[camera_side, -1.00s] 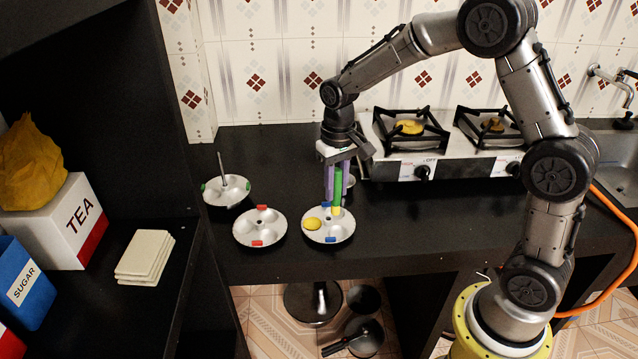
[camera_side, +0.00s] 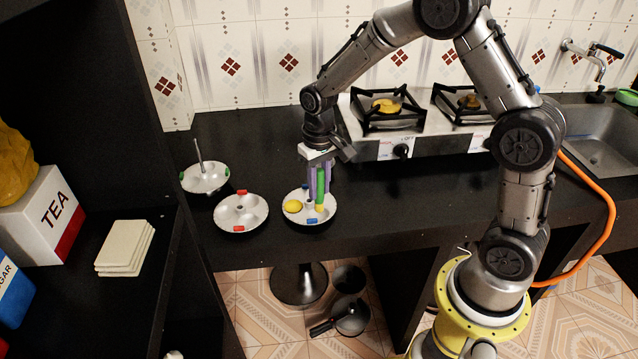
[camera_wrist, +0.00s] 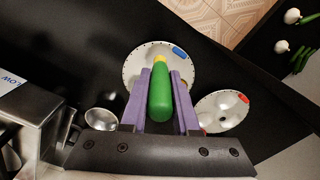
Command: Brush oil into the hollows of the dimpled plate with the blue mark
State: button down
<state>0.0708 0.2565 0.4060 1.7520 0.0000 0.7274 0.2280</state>
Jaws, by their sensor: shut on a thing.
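The dimpled plate with blue marks (camera_side: 301,217) stands near the counter's front edge; it also shows in the wrist view (camera_wrist: 136,78). A yellow round patch (camera_side: 292,206) sits in its left hollow. My gripper (camera_side: 319,193) is above the plate's right side, with purple fingers pointing down. It is shut on a green-handled brush (camera_wrist: 160,98) with a yellow tip (camera_side: 319,207). The brush is upright, its tip low over or in the right-hand hollow; I cannot tell whether it touches. The fingers and brush hide part of the plate.
A dimpled plate with red marks (camera_side: 241,223) is just left. A green-marked plate (camera_side: 204,187) with an upright rod is behind it. A small metal bowl (camera_wrist: 102,121) shows in the wrist view. The stove (camera_side: 392,146) is behind right. The counter to the right is clear.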

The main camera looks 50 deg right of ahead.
jog(key=shift+f, duration=0.6)
dwell(0.6)
jog(key=shift+s+d, duration=0.1)
jog(key=shift+s+d, duration=0.25)
jog(key=shift+w, duration=0.15)
jog(key=shift+w, duration=0.55)
jog(key=shift+a, duration=0.15)
